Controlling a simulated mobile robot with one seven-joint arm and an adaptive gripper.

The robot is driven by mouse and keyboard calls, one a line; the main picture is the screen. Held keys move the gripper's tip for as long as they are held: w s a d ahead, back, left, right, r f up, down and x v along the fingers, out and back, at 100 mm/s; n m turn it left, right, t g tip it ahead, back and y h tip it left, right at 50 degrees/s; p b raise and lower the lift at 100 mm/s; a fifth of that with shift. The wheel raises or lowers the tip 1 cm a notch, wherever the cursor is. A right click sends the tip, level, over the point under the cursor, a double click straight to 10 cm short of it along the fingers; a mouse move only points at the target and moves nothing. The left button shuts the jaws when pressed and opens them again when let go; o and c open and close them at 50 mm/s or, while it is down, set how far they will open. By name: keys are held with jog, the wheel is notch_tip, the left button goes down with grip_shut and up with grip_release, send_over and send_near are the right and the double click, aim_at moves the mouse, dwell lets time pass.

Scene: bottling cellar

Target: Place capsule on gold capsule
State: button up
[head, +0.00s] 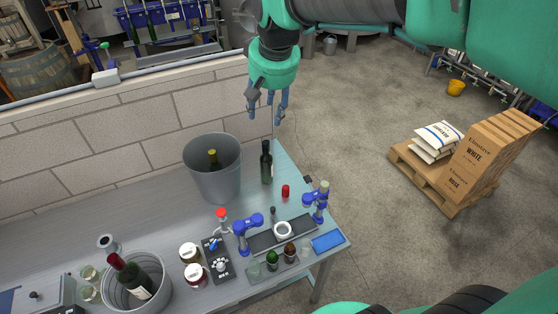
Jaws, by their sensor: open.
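A small red capsule (285,190) stands on the grey bench, to the right of a dark bottle. Two things could be the gold capsule, and I cannot tell which: the yellowish top (212,155) of a bottle inside the grey bucket, or a small tan cylinder (324,186) beside the blue device at the bench's right end. My gripper (267,113) is open and empty, pointing down. In the picture it lies above the dark bottle and apart from both the red capsule and the bench.
The grey bucket (199,180) and dark bottle (266,165) stand near the wall (120,125). Blue devices (246,228) (315,203), a blue pad (327,241) and jars (194,274) crowd the front. Another bucket (158,299) holds a bottle. The floor to the right is open, with a loaded pallet (430,186).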

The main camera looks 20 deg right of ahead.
jog(key=s+a+f+t, duration=0.1)
jog(key=s+f, duration=0.1)
jog(key=s, duration=0.9)
jog(key=s+a+f+n, duration=0.1)
jog(key=s+a+f, duration=0.1)
jog(key=s, duration=0.9)
jog(key=shift+s+a+f+t, duration=0.15)
jog(key=shift+f+t, duration=0.15)
jog(key=shift+t, duration=0.1)
notch_tip(320, 180, down, 8)
jog(key=b, duration=0.7)
jog(key=shift+b, duration=0.4)
